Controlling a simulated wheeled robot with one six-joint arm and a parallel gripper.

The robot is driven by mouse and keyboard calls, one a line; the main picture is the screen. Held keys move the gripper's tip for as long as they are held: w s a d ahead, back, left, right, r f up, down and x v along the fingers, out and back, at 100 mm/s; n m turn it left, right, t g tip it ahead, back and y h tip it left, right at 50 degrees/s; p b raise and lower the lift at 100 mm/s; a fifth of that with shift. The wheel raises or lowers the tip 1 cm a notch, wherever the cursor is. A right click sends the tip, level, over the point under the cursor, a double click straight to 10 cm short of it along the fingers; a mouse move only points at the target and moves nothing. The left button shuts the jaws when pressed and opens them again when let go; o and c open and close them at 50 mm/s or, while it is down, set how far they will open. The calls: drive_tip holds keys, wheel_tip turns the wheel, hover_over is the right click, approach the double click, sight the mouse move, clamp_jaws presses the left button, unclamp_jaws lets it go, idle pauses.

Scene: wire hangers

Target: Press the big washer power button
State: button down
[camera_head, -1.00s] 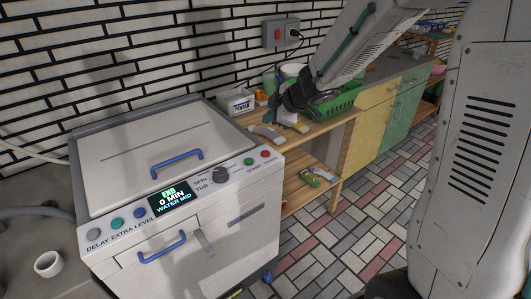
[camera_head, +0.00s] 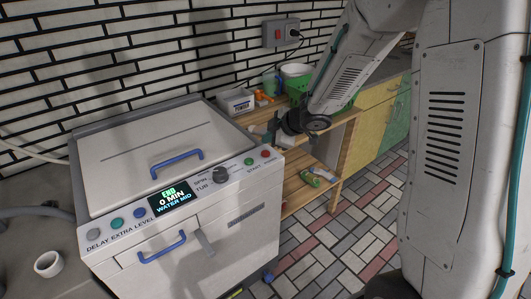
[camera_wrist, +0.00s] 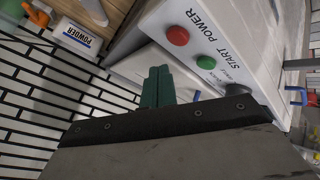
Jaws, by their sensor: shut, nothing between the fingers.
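The big washer (camera_head: 140,145) is a white machine with a sloping front panel, and its display reads END, 0 MIN, WATER MID. The red power button (camera_head: 265,153) is at the right end of the panel, beside the green start button (camera_head: 249,161). The red button also shows in the wrist view (camera_wrist: 177,36), beside the word POWER. My gripper (camera_head: 272,127) is near the washer's right back corner, beyond the red button and apart from it. Its teal fingers (camera_wrist: 158,82) are shut and empty, pointing towards the panel end in the wrist view.
A wooden shelf unit (camera_head: 300,185) stands right of the washer, holding a white powder box (camera_head: 236,102) and a green basket (camera_head: 345,100). Blue handles (camera_head: 178,163) stick up from the washer's lid and front. Tiled floor is open in front.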

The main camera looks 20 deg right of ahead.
drive_tip(key=shift+f, duration=1.05)
drive_tip(key=shift+f, duration=0.2)
idle(1.2)
drive_tip(key=shift+f, duration=0.2)
drive_tip(key=shift+f, duration=0.4)
idle(0.6)
idle(0.3)
drive_tip(key=shift+r, duration=0.8)
drive_tip(key=shift+r, duration=0.1)
drive_tip(key=shift+r, duration=2.4)
